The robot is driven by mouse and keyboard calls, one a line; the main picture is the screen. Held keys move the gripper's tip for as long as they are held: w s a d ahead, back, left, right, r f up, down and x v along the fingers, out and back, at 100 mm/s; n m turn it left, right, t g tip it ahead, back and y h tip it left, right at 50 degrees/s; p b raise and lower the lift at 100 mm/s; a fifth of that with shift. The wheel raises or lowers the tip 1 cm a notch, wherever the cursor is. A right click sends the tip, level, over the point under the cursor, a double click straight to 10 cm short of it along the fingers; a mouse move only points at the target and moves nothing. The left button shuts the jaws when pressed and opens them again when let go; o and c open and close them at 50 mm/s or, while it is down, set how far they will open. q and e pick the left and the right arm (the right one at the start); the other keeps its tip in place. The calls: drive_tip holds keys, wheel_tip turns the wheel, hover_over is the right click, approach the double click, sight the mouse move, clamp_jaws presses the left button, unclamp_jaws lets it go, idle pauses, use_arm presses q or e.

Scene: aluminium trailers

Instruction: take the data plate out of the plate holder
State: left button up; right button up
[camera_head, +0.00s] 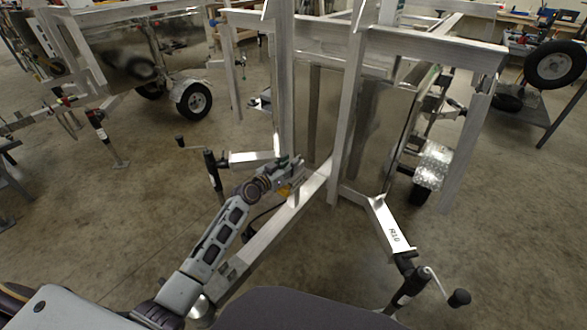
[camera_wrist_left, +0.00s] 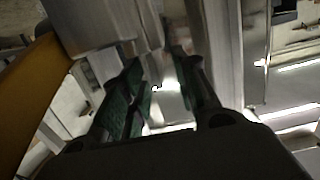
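My left gripper (camera_head: 291,166) reaches up to the upright metal frame members of the near trailer (camera_head: 345,110). In the left wrist view, its two dark green-lined fingers (camera_wrist_left: 160,62) stand apart with a gap between them. A light metal part (camera_wrist_left: 98,22) lies just beyond the fingertips; I cannot tell whether it touches them. I cannot make out the data plate or the plate holder for certain in either view. A yellow-orange surface (camera_wrist_left: 32,95) is close on the left of the wrist view. My right gripper is not in view.
The trailer's drawbar (camera_head: 270,232) runs beside my left arm. A jack with a crank (camera_head: 212,168) stands left of the gripper, and another crank jack (camera_head: 408,285) stands at the front right. Another trailer (camera_head: 130,45) is at the back left.

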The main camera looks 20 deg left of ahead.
use_arm(q)
drive_tip(key=shift+x, duration=0.9)
clamp_jaws()
